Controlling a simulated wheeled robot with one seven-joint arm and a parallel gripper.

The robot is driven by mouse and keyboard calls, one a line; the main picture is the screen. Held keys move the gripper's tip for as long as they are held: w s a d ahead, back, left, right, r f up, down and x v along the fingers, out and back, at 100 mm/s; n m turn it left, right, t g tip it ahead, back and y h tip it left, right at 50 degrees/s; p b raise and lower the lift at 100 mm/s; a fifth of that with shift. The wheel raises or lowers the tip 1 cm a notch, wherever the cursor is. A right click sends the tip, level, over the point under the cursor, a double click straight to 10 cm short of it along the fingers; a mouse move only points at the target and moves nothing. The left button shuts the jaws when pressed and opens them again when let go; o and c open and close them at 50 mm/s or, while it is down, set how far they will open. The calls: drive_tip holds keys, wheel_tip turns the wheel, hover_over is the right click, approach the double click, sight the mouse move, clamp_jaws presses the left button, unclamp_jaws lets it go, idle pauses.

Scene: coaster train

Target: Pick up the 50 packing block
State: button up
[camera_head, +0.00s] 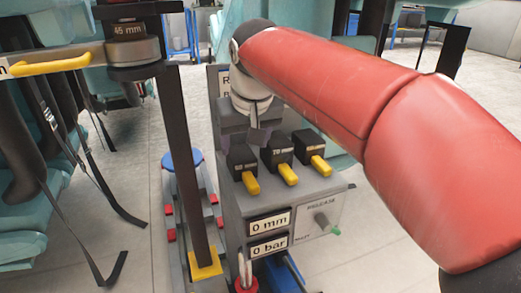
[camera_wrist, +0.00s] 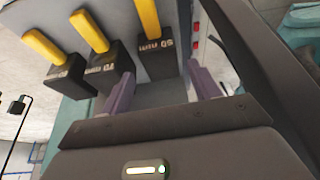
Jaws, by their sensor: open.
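The 50 packing block (camera_head: 242,160) is a black block with a yellow handle, leftmost of the row on the grey console in the head view. In the wrist view the 50 block (camera_wrist: 156,62) is the right one of three, its label upside down. My gripper (camera_wrist: 162,86) is open, with one finger to each side of the 50 block in that view. Whether the fingers touch it cannot be told. In the head view my gripper (camera_head: 255,134) is just above and behind the block, partly hidden by my red arm.
The 70 packing block (camera_head: 277,152) and a third block (camera_head: 308,147) stand close beside it. The console (camera_head: 240,207) has "0 mm" and "0 bar" displays and a release panel. A dark upright post (camera_head: 186,160) stands close on the left, with hanging straps beyond.

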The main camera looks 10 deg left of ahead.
sight(244, 158)
drive_tip(key=x, duration=0.5)
drive_tip(key=b+x, duration=0.1)
drive_tip(key=x, duration=0.1)
drive_tip(key=shift+s+d+f, duration=0.2)
drive_tip(key=shift+f, duration=0.1)
drive_tip(key=c, duration=1.2)
drive_tip(key=shift+r, duration=0.15)
drive_tip(key=shift+r, duration=0.1)
